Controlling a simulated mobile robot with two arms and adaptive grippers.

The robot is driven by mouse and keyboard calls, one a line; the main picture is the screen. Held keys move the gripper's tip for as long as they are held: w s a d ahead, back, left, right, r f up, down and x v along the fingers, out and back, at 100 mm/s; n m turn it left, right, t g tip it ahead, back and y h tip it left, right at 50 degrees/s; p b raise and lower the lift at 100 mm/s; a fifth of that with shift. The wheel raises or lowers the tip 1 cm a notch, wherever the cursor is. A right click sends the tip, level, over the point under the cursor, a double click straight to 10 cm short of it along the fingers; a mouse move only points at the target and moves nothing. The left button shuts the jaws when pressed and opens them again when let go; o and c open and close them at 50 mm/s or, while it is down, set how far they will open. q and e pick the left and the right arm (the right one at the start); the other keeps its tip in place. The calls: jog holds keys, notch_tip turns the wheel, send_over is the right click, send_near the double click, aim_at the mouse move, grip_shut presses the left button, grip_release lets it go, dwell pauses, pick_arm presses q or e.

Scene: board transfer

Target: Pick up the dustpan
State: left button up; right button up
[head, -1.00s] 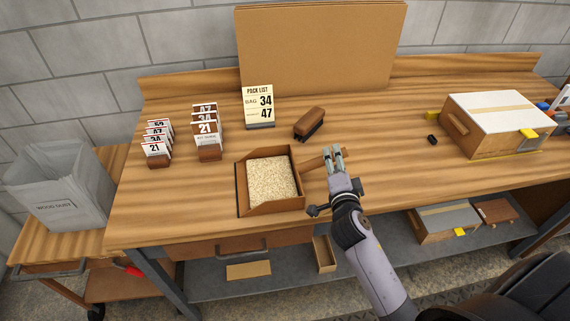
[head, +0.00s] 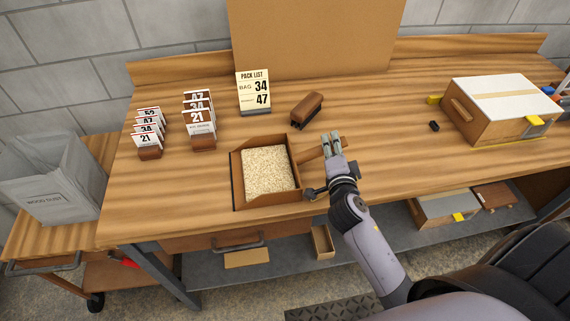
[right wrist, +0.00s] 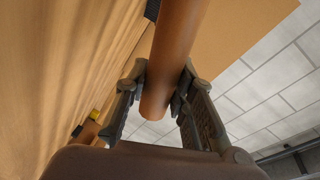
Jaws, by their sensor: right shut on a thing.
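The dustpan (head: 294,196) is a brown wooden tray filled with pale wood dust (head: 268,170). It sits on the workbench near its front edge, its handle (head: 310,153) pointing right. My right gripper (head: 333,140) is at the end of the handle, to the right of the pan. In the right wrist view the gripper (right wrist: 160,88) has its fingers on both sides of the round brown handle (right wrist: 175,50), shut on it. I cannot tell any gap between the pan and the bench. My left gripper is not in view.
A brown brush (head: 307,109) lies behind the dustpan. A pack list sign (head: 254,92) and number cards (head: 200,117) stand to the left. A wooden box (head: 490,115) is at the right. A grey wood dust bin (head: 50,180) stands left of the bench (head: 390,135).

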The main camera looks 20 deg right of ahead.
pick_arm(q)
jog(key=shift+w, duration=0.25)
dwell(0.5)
